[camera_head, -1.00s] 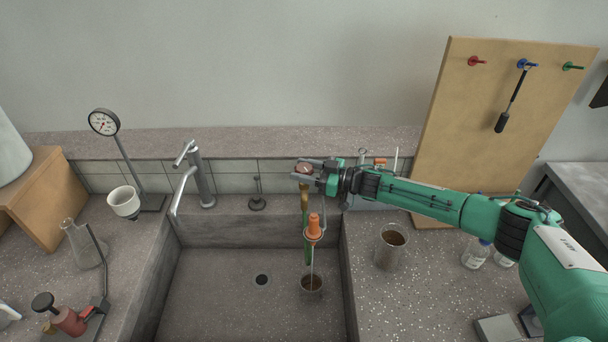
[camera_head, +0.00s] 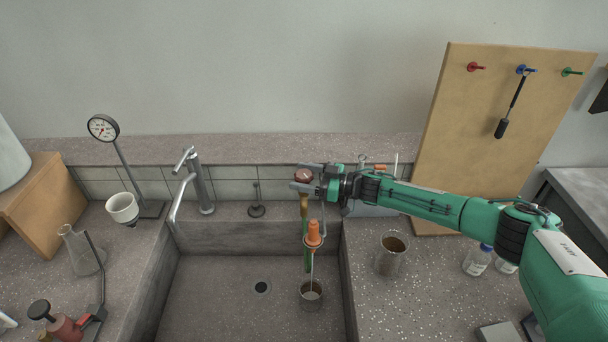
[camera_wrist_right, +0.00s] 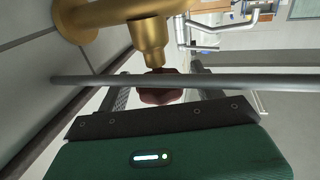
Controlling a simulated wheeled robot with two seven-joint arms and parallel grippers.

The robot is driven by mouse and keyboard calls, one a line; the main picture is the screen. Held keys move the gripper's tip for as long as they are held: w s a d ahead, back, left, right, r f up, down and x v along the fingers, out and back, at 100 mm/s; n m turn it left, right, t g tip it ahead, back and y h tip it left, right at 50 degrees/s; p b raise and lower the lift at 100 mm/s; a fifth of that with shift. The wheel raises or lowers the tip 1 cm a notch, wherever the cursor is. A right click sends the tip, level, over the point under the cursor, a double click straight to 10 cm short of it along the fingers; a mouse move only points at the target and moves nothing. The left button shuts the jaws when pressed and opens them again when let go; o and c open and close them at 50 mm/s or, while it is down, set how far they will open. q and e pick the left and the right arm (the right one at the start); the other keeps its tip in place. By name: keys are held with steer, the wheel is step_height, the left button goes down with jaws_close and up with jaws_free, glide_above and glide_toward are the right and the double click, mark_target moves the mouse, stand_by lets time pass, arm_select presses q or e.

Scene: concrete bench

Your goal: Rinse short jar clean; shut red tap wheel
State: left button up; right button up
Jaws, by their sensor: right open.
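The red tap wheel (camera_head: 303,175) tops a brass tap beside the sink's back wall; it shows dark red in the right wrist view (camera_wrist_right: 160,88). My right gripper (camera_head: 306,177) is open, with its fingers on either side of the wheel; I cannot tell if they touch it. The tap's orange nozzle (camera_head: 313,234) points down, and a thin pale stream runs from it into the short jar (camera_head: 311,303). My left gripper is out of view.
A taller jar (camera_head: 391,255) with brown inside stands on the right counter, near small bottles (camera_head: 477,260). The sink floor (camera_head: 215,300) is mostly clear.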

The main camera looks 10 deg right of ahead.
mark_target(305, 174)
step_height(305, 174, up, 20)
steer(key=b, duration=0.1)
stand_by(0.4)
steer(key=shift+o, duration=0.2)
steer(key=shift+s, duration=0.1)
